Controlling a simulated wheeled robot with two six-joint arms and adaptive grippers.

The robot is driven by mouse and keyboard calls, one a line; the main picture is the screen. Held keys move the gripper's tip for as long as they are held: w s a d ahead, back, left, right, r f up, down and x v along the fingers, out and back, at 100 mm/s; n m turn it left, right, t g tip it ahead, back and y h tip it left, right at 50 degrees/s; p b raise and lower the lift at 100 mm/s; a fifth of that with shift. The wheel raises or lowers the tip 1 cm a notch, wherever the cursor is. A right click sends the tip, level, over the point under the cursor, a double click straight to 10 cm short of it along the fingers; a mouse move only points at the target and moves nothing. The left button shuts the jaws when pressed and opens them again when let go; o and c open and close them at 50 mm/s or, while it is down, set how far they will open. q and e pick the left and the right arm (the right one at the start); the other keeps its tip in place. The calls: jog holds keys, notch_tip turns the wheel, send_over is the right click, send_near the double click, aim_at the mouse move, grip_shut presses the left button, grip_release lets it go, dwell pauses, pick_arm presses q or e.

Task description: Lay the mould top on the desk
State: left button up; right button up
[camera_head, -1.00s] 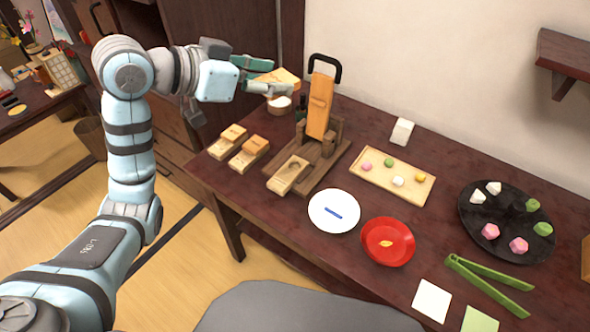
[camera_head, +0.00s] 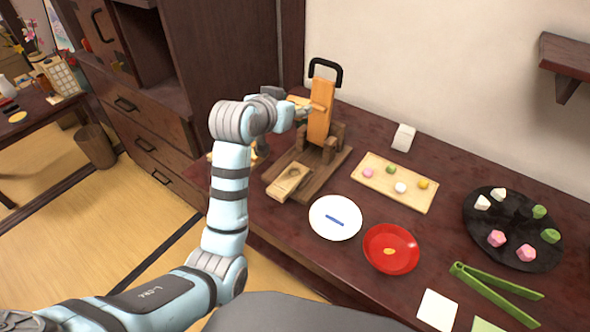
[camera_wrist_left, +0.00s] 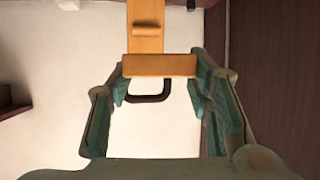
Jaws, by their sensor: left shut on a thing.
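My left gripper (camera_head: 297,108) is at the back of the desk (camera_head: 310,220), beside the upright orange board of the wooden press. It is shut on an orange-yellow wooden piece (camera_head: 299,101), which seems to be the mould top. In the left wrist view the piece (camera_wrist_left: 160,66) spans between the fingertips, seen edge-on. The orange press board (camera_wrist_left: 145,20) shows just beyond it; I cannot tell if they touch. A pale mould half with a hollow (camera_head: 289,182) lies on the press base. My right gripper is not in view.
The press base (camera_head: 325,178) has a black-handled lever (camera_head: 340,68). A white plate (camera_head: 322,228), red bowl (camera_head: 375,262), sweets tray (camera_head: 385,202), black plate (camera_head: 512,250) and green tongs (camera_head: 490,290) crowd the right. My arm mostly hides the desk's left end.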

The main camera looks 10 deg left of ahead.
pick_arm(q)
notch_tip(320, 180, down, 19)
jog(key=b, duration=0.5)
jog(key=shift+b, duration=0.4)
jog(key=shift+f, duration=0.5)
jog(key=o, duration=1.1)
jog(key=shift+c, duration=0.2)
